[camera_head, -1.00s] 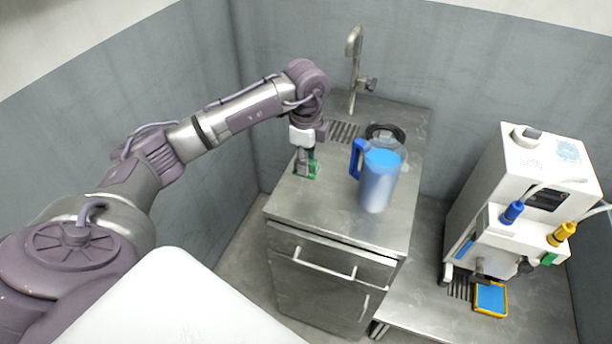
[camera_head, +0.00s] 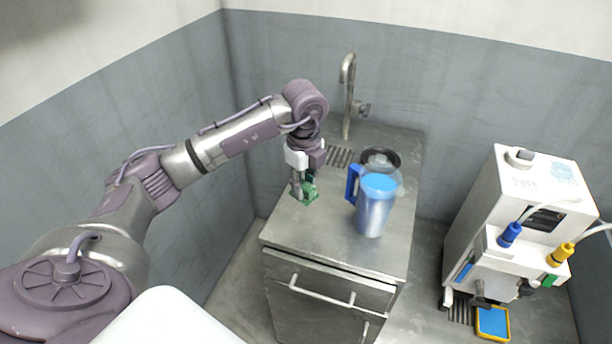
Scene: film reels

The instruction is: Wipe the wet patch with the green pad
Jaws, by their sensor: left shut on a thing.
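My left gripper (camera_head: 302,190) points down over the left part of the metal counter top. It is shut on the green pad (camera_head: 311,196), which shows low between and beside the fingers, at or very close to the counter surface. The fingers hide part of the pad. I cannot make out the wet patch on the shiny counter. My right gripper is not in view.
A pitcher (camera_head: 375,206) with a blue handle stands on the counter (camera_head: 334,232), right of the gripper. Behind it are a dark round ring (camera_head: 381,156), a drain grille (camera_head: 340,156) and a tap (camera_head: 347,95). A white machine (camera_head: 519,222) stands at the right.

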